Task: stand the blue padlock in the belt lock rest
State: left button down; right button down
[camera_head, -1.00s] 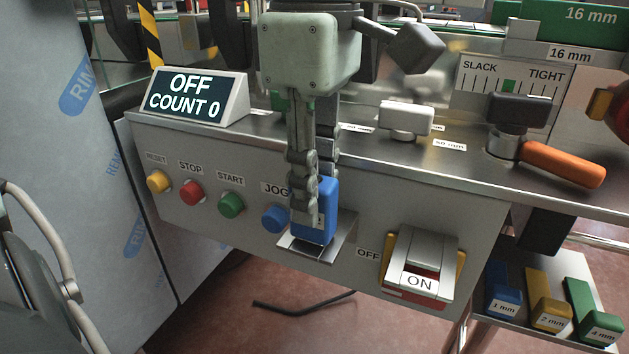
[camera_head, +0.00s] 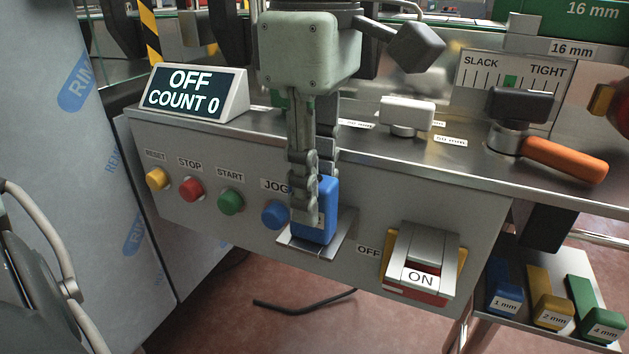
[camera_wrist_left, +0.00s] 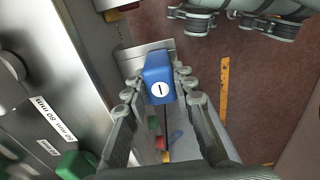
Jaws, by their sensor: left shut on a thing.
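The blue padlock (camera_head: 326,212) is upright between the fingers of my left gripper (camera_head: 312,215), at the front of the control panel. Its lower end is at a small metal shelf (camera_head: 340,238), which I take to be the belt lock rest; I cannot tell whether it touches. In the left wrist view the padlock (camera_wrist_left: 158,78) shows its face with a white round mark, with a finger of the left gripper (camera_wrist_left: 158,90) on each side. The metal rest (camera_wrist_left: 146,52) shows beyond it. The gripper is shut on the padlock.
The blue JOG button (camera_head: 274,214) is close left of the fingers. An ON/OFF switch with a hinged cover (camera_head: 422,250) is to the right. The OFF display (camera_head: 195,93), white knob (camera_head: 407,112) and orange lever (camera_head: 565,160) stand on the ledge above.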

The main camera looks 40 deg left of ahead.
pick_arm(q)
jog(key=shift+f, duration=0.1)
dwell(0.3)
jog(key=c, duration=1.2)
grip_release()
notch_tip(320, 180, up, 12)
